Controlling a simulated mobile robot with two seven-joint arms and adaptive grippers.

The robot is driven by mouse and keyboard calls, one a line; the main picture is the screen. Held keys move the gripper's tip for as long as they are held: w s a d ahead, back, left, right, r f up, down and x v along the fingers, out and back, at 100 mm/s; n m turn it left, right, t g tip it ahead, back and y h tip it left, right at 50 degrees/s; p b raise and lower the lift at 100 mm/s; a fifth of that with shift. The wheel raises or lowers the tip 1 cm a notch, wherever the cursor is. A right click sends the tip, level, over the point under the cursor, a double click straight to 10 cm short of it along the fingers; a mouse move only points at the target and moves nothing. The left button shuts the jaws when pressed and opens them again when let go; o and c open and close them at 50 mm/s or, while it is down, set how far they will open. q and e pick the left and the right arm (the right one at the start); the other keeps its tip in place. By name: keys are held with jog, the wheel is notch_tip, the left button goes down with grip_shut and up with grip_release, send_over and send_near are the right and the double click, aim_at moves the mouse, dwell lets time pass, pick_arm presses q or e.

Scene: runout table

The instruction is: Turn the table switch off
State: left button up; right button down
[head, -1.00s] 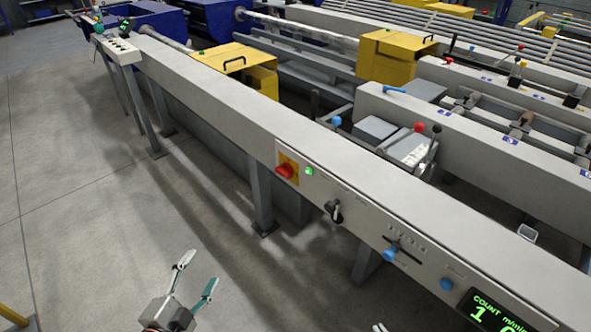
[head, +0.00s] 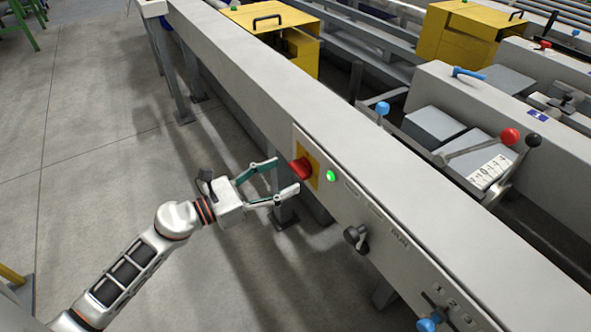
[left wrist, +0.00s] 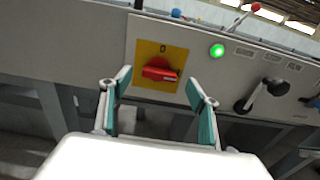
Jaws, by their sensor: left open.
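The table switch is a red rotary knob (head: 301,168) on a yellow plate (head: 309,156), set in the side panel of the long grey table. In the left wrist view the red knob (left wrist: 160,70) lies roughly horizontal, slightly tilted, with a mark above it on the yellow plate (left wrist: 147,50). A green lamp (head: 331,176) glows right of the plate. My left gripper (head: 287,177) is open and empty, with its fingers pointing at the knob from a short way off. In the left wrist view the knob shows between and beyond the fingertips. My right gripper is not in view.
A black-handled selector (head: 356,236) sits on the panel right of the lamp, and a blue knob (head: 427,324) further along. Yellow housings (head: 262,22) and levers stand behind the grey table beam (head: 250,90).

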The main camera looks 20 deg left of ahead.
aim_at(295, 171)
pick_arm(q)
jog(key=x, duration=0.3)
jog(key=shift+w+d, duration=0.35)
jog(key=shift+w, duration=0.05)
jog(key=shift+f, duration=0.1)
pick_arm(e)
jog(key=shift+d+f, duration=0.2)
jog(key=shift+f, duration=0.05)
pick_arm(q)
jog(key=c, duration=1.1)
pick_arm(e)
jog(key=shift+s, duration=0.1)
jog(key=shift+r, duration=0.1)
